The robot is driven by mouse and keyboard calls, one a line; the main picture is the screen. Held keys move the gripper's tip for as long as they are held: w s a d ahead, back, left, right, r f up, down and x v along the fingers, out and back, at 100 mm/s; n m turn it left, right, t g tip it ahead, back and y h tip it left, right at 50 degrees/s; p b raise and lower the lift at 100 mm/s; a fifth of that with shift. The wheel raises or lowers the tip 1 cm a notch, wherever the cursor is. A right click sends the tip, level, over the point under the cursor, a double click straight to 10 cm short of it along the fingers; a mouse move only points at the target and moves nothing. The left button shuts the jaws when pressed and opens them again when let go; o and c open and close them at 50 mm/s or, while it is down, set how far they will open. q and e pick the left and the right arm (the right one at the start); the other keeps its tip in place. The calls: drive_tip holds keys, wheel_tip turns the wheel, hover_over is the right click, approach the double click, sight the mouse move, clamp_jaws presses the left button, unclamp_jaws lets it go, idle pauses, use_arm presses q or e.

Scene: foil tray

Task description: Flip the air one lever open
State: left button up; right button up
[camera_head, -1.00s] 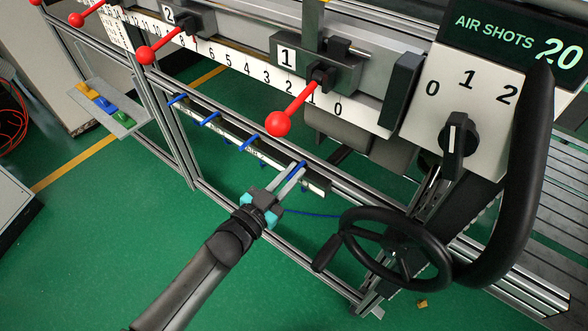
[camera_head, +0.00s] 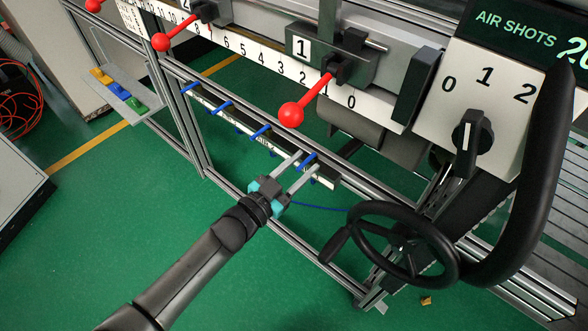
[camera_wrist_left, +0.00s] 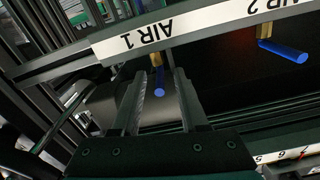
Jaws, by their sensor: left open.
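The air one lever is a short blue handle (camera_wrist_left: 159,84) on a brass valve (camera_wrist_left: 156,60), below the upside-down "AIR 1" label (camera_wrist_left: 150,36) in the left wrist view. In the head view this lever (camera_head: 307,160) is the nearest blue one on the lower rail. My left gripper (camera_head: 309,161) is open. Its two fingers stand on either side of the lever, and I see gaps between them and it in the left wrist view (camera_wrist_left: 159,78). My right gripper is not in view.
The air two lever (camera_wrist_left: 284,50) is to the right in the wrist view. More blue levers (camera_head: 224,107) line the rail. A black handwheel (camera_head: 395,243) stands right of my left gripper. A red-knobbed lever (camera_head: 291,115) hangs above.

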use_arm(q)
drive_tip(key=p+v, duration=0.1)
drive_tip(key=v, duration=1.4)
drive_tip(key=shift+p, duration=0.35)
drive_tip(key=s+a+f+n+g+y, duration=0.2)
drive_tip(key=s+a+f+y, duration=0.15)
drive_tip(key=f, duration=0.75)
drive_tip(key=s+a+f+n+g+y, duration=0.25)
drive_tip(key=a+f+y, duration=0.25)
drive_tip(key=f, duration=0.7)
drive_tip(key=s+f+n+g+y, duration=0.1)
drive_tip(key=s+f+g, duration=0.3)
drive_tip(key=s, duration=0.7)
drive_tip(key=s+f+n+g+y, duration=0.1)
drive_tip(key=s+f+g, duration=0.4)
drive_tip(key=s+f, duration=0.4)
drive_tip(key=s, duration=0.3)
drive_tip(key=shift+s+d+f+n, duration=0.15)
drive_tip(key=shift+s+f+n, duration=0.05)
drive_tip(key=shift+f+n, duration=0.15)
